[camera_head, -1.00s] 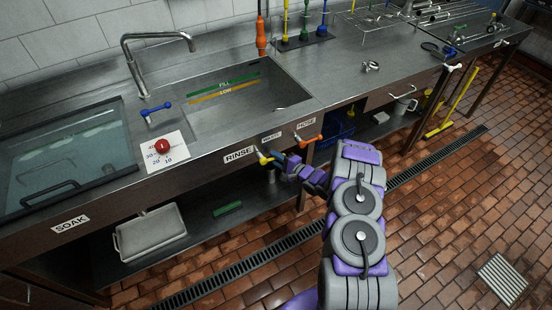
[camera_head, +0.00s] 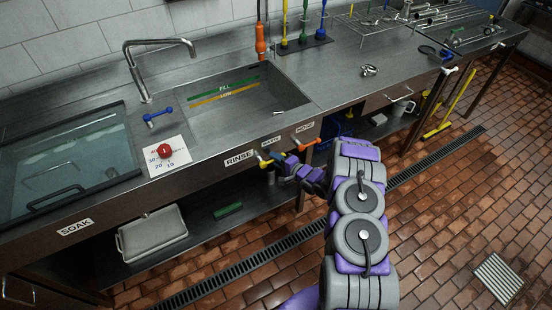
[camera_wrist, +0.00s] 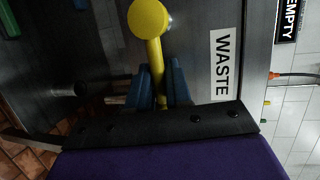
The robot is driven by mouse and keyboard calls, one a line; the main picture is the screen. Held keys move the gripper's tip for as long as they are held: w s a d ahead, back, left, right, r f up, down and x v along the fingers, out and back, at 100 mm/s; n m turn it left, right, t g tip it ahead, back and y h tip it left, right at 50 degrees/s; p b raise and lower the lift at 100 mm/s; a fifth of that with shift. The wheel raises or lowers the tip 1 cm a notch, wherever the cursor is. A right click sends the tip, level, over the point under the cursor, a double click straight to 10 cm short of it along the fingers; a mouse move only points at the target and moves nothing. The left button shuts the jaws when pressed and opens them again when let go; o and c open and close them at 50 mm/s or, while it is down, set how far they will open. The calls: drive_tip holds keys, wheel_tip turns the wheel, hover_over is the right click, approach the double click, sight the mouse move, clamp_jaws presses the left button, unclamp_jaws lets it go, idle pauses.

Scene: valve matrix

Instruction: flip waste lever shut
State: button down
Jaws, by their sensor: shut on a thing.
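The waste lever (camera_wrist: 149,30) is yellow with a round hub, beside the WASTE label (camera_wrist: 222,65) in the wrist view. In the head view the yellow lever (camera_head: 265,162) shows small on the counter's front, between the RINSE label and my gripper. My gripper (camera_wrist: 160,82) has its two blue fingers on either side of the yellow handle, shut on it. In the head view my gripper (camera_head: 276,158) is at the lever, partly hiding it.
An orange lever (camera_head: 305,143) sits just right of my gripper. The RINSE label (camera_head: 239,158) is to the left. The sink (camera_head: 280,113) is above, and a lower shelf with a grey bin (camera_head: 151,234) and a green block (camera_head: 228,210) is below.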

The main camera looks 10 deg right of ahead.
drive_tip(key=c, duration=1.1)
unclamp_jaws()
drive_tip(key=p+v, duration=0.3)
drive_tip(key=v, duration=1.4)
drive_tip(key=shift+s+d+f, duration=0.15)
